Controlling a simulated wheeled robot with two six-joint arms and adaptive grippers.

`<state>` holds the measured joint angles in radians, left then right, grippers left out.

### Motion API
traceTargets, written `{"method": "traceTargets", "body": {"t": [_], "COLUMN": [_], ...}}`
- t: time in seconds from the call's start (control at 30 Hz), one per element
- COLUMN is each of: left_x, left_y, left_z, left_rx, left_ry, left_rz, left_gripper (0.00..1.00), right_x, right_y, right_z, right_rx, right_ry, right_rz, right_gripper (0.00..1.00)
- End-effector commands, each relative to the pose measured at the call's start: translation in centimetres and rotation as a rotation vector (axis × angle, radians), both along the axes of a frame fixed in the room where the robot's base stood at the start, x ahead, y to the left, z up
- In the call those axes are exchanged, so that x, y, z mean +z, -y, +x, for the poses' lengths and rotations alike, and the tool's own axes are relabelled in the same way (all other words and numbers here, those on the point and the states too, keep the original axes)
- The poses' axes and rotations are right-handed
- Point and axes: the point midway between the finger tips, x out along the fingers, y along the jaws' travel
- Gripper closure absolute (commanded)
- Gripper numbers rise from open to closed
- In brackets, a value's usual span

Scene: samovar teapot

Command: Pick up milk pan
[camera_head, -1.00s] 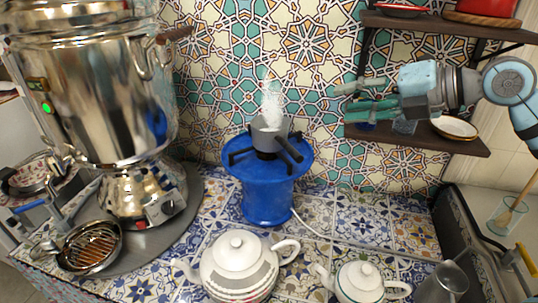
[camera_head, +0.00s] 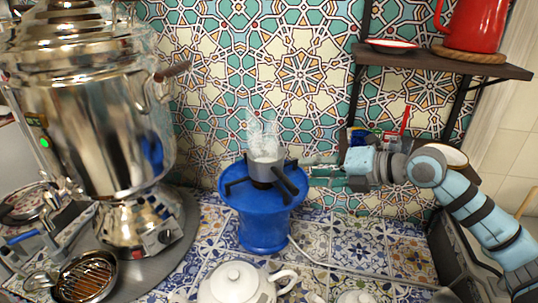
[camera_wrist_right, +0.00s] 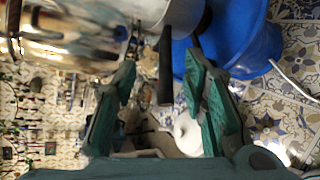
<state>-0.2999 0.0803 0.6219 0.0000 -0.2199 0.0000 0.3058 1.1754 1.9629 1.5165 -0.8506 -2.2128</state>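The milk pan (camera_head: 266,168) is a small grey pan with a dark handle (camera_head: 284,182). It sits on the burner atop a blue round stand (camera_head: 263,220), and white steam rises from it. My right gripper (camera_head: 313,170) is just right of the pan, its fingers pointing left toward it. In the right wrist view the gripper (camera_wrist_right: 162,62) is open, with the dark handle (camera_wrist_right: 166,66) showing between its two green fingers. I cannot tell whether either finger touches it. The pan body (camera_wrist_right: 145,10) is partly cut off at the top.
A large shiny samovar (camera_head: 85,120) stands on the left, with a strainer pan (camera_head: 84,277) before it. A white teapot (camera_head: 232,285) stands in front of the stand. A shelf (camera_head: 440,62) holds a red jug (camera_head: 478,25) above my right arm. A white cable runs right of the stand.

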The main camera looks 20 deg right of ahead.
Motion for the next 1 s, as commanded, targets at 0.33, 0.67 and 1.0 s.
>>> {"method": "traceTargets", "body": {"t": [0.33,0.67,1.0], "left_x": [1.2,2.2,2.1], "left_y": [0.0,0.0,0.0], "left_z": [-0.1,-0.1,-0.1], "left_rx": [0.000,0.000,0.000], "left_ry": [-0.002,-0.003,-0.003], "left_rz": [0.000,0.000,0.000], "left_gripper": [0.60,0.60,0.60], "right_x": [-1.9,-4.4,-4.5], "right_y": [-2.1,-4.4,-4.3], "right_z": [3.0,6.3,6.2], "right_rx": [0.000,0.001,0.000], "right_ry": [-0.003,-0.004,-0.003], "right_rz": [0.005,0.001,0.000], "right_gripper": [0.61,0.61,0.93]}}
